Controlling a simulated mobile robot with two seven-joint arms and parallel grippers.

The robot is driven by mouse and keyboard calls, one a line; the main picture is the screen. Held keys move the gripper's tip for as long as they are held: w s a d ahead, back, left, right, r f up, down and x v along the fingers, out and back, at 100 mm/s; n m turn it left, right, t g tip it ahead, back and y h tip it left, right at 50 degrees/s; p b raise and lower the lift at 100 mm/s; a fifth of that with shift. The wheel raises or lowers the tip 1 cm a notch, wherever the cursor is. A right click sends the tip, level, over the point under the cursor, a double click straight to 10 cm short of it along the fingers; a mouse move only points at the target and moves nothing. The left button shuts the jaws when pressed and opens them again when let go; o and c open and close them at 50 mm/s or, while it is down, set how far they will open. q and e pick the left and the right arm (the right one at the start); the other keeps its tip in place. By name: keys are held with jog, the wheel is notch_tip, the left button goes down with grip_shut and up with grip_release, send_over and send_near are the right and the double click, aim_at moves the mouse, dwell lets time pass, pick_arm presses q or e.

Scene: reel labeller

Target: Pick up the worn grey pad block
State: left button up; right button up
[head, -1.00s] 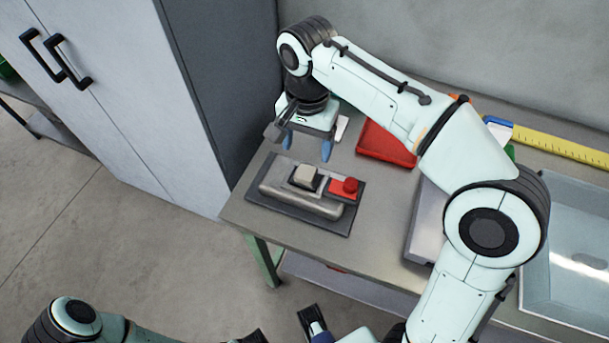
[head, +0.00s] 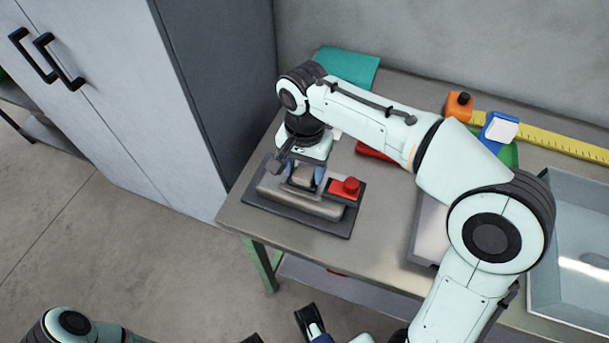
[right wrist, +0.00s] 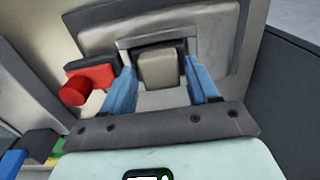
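The worn grey pad block (head: 303,174) sits in a dark recess of a grey device on the bench. In the right wrist view the block (right wrist: 158,68) shows as a beige-grey rounded cube. My right gripper (head: 305,178) is pointed down over it. Its blue fingers stand open on either side of the block, with a visible gap at each side in the right wrist view (right wrist: 162,88). The gripper hides part of the block in the head view. Parts of my left arm show at the bottom edge of the head view; its fingers cannot be made out clearly.
The device's dark base plate (head: 330,229) lies near the bench's left end. A red block with a round knob (head: 346,188) sits just right of the pad block. A red tray (head: 371,151), a teal item (head: 348,66), a yellow ruler (head: 562,142) and a clear bin (head: 571,285) are farther off.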

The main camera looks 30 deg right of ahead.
jog(key=c, duration=0.8)
jog(key=shift+o, duration=0.2)
